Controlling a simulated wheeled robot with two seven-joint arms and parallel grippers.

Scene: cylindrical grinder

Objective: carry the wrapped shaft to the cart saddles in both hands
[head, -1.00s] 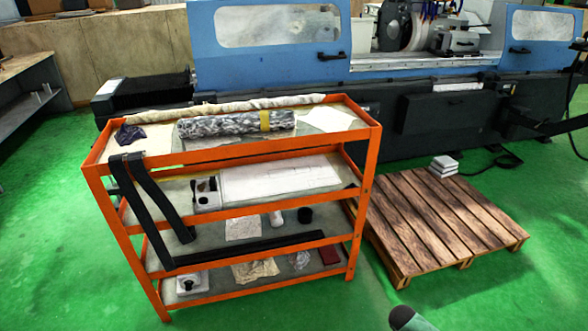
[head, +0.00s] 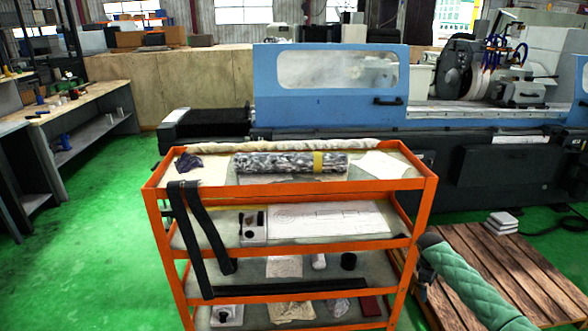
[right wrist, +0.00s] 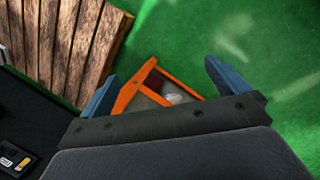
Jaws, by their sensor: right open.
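The wrapped shaft (head: 275,163) is a cylinder in mottled grey wrapping with a yellow band near its right end. It lies lengthwise on the top shelf of the orange cart (head: 300,187). I cannot make out the saddles under or around it. My right gripper (head: 424,283) shows only as a small dark part beside the cart's right post, below my green padded arm. In the right wrist view my right gripper (right wrist: 161,69) has its blue fingers wide apart and empty, with a corner of the cart (right wrist: 135,88) below. It is apart from the shaft. My left gripper is out of view.
A rolled cloth (head: 280,146) lies along the top shelf's back edge. Black straps (head: 210,225) hang over the cart's left front. A wooden pallet (head: 500,250) lies right of the cart. The blue grinder (head: 330,85) stands behind. Green floor (head: 100,200) is clear at left.

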